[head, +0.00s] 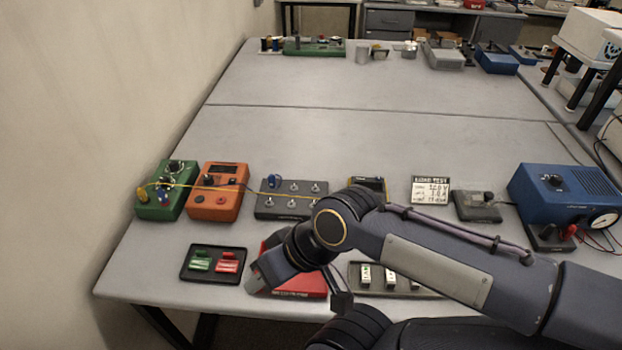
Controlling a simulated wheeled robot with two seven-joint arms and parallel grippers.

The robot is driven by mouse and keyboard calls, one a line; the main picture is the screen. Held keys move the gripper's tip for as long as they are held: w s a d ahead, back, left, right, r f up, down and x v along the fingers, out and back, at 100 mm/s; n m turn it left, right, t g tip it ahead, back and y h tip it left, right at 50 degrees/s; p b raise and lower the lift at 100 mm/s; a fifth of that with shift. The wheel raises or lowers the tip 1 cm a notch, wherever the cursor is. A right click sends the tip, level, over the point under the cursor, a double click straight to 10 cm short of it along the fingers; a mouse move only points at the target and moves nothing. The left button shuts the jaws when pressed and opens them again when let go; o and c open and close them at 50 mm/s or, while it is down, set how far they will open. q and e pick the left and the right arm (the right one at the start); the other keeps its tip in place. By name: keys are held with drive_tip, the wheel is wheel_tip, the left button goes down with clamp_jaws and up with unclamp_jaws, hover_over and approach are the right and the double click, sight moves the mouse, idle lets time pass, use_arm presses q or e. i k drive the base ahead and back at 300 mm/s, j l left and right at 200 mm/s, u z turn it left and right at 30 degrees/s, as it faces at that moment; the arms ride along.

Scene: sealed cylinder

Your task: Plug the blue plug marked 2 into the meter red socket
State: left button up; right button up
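An orange box (219,191) with a dark display and small sockets, which looks like the meter, stands on the left of the table. Its red socket is too small to make out surely. A blue plug (273,181) is at the back left of a dark grey box (291,205) with several metal posts. Another blue piece (164,198) sits on the green box; no number is readable on either. My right gripper (256,281) points down near the table's front edge, beside a red case, in front of these boxes. Its fingertips are mostly hidden. My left gripper is not in view.
A green box (154,205) has a yellow lead running across the orange box. A black tray (212,277) holds green and red pieces. A red case (305,285) lies partly under my arm. A blue unit with a gauge (560,190) stands right. The table's middle is clear.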

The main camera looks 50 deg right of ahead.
sight(271, 180)
drive_tip(key=z, duration=1.45)
